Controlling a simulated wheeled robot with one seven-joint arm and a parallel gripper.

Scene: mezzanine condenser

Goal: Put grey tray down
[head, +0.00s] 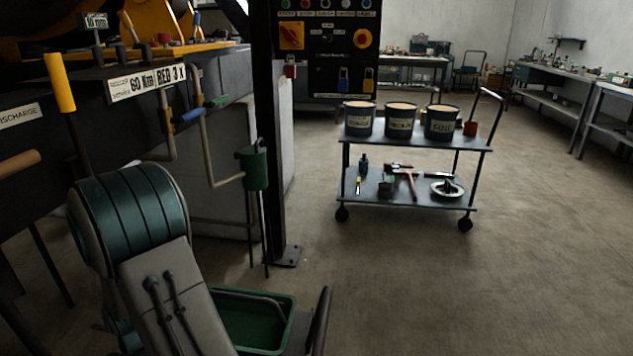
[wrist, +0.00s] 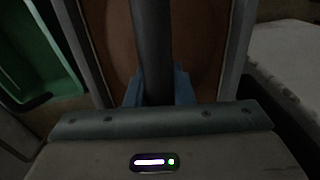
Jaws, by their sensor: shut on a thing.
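My gripper (wrist: 158,88) is shut on a dark grey upright bar (wrist: 152,40), with a blue finger showing on each side of it. Beyond the bar is a brown surface (wrist: 112,45) framed by grey edges (wrist: 238,50); I take bar and frame to be the grey tray with its handle, seen only in part. In the head view my arm hides the gripper. A dark grey curved piece (head: 320,322) shows at the bottom edge, perhaps part of the held tray. What lies under the tray is hidden.
A green tray (head: 285,306) is beside my arm in the head view and at left in the wrist view (wrist: 45,50). A black post (head: 272,150) stands behind it. A trolley (head: 420,207) carries several buckets and tools. The floor at right is clear.

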